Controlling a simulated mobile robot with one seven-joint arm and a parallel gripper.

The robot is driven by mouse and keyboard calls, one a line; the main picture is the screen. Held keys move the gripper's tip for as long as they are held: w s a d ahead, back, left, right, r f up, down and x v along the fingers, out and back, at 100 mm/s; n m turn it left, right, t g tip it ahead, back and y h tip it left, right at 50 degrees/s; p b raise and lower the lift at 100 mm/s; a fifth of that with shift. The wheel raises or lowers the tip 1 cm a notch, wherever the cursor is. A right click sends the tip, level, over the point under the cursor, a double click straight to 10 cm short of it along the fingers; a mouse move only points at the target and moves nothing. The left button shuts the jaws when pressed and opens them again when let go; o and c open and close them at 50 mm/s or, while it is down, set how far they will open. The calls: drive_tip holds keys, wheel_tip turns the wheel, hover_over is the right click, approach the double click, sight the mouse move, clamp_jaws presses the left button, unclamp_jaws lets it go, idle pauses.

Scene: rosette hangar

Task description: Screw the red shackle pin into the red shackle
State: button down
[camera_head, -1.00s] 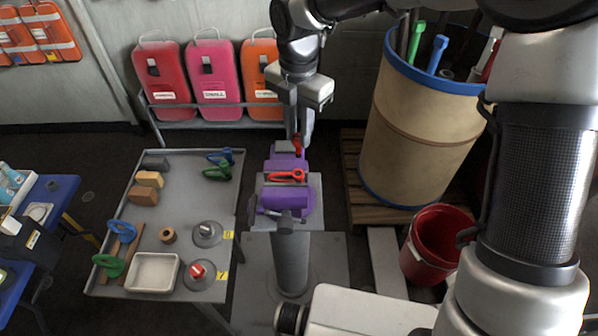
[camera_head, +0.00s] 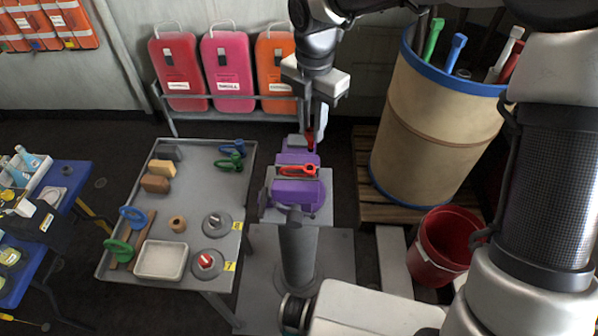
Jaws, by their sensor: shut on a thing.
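The red shackle (camera_head: 297,171) lies in the purple vise (camera_head: 298,192), which stands on a grey post. My gripper (camera_head: 315,122) points down just behind the vise, at the far side of the shackle. It is shut on the red shackle pin (camera_head: 310,140), whose red upper part shows below and between the fingers. The pin appears to be apart from the shackle, but its lower end is hidden behind the vise's far jaw, so I cannot tell how it lines up with the shackle's eyes.
A grey table (camera_head: 206,190) at the left carries green and blue shackles, blocks, a white tray (camera_head: 161,260) and two round stands. A large tan drum (camera_head: 437,130) and a red bucket (camera_head: 437,248) stand at the right. Coloured cases (camera_head: 226,70) hang behind.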

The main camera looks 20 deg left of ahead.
sight(310, 151)
drive_tip(key=shift+r, duration=1.5)
wheel_tip(310, 151, down, 8)
drive_tip(key=b, duration=0.4)
drive_tip(key=shift+f+b, duration=0.25)
drive_tip(key=shift+b, duration=0.05)
drive_tip(key=shift+f, duration=0.15)
drive_tip(key=shift+p, duration=0.8)
idle(0.6)
drive_tip(key=shift+f+b, duration=0.5)
drive_tip(key=shift+f, duration=1.05)
idle(2.3)
